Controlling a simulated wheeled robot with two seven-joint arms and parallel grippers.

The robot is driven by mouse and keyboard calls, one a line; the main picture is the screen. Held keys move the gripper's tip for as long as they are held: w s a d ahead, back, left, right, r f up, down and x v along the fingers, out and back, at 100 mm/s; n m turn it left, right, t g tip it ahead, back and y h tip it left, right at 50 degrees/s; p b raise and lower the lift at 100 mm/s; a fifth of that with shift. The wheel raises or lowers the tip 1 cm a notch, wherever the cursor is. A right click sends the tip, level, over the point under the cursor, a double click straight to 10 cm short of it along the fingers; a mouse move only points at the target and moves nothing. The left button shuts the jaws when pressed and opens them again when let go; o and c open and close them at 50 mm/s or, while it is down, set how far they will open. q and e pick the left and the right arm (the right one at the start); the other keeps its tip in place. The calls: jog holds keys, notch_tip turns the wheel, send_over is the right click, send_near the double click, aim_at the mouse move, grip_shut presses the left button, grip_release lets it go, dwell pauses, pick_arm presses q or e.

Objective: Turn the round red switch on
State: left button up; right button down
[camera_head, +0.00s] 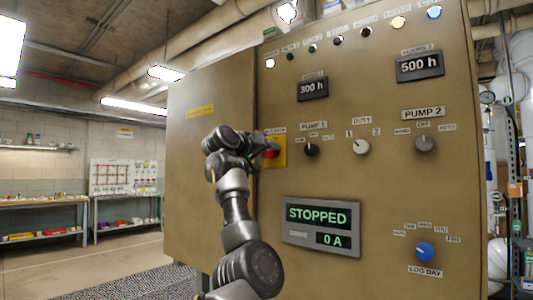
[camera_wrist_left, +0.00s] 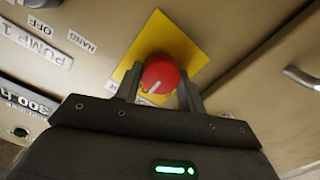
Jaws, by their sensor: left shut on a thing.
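The round red switch (camera_wrist_left: 160,75) sits on a yellow plate (camera_wrist_left: 193,50) on the tan control panel. It carries a white pointer line, which slants in the left wrist view. In the head view the red switch (camera_head: 271,151) shows at the tip of my left arm, partly hidden by it, with the yellow plate (camera_head: 280,158) around it. My left gripper (camera_wrist_left: 160,92) has one finger on each side of the switch and is shut on it. My right gripper is in neither view.
The panel also bears a black PUMP 1 knob (camera_head: 311,150), a white DUTY knob (camera_head: 361,146), a grey PUMP 2 knob (camera_head: 425,143) and a blue LOG DAY knob (camera_head: 425,251). A display (camera_head: 321,227) reads STOPPED and 0 A. A door handle (camera_wrist_left: 302,78) stands out beside the switch.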

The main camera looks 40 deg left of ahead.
pick_arm(q)
jog(key=shift+w+f, duration=0.15)
jog(key=shift+f, duration=0.15)
jog(key=o, duration=1)
jog(key=shift+c, duration=0.2)
jog(key=shift+r, duration=0.1)
jog(key=shift+s+b, duration=0.3)
jog(key=shift+s, duration=0.3)
jog(key=s+b, duration=0.1)
jog(key=s, duration=0.1)
jog(key=shift+s, duration=0.4)
jog(key=b, duration=0.2)
send_near(268, 152)
jog(key=shift+s+d+r, duration=0.1)
jog(key=shift+s+r, duration=0.05)
jog(key=shift+s, duration=0.4)
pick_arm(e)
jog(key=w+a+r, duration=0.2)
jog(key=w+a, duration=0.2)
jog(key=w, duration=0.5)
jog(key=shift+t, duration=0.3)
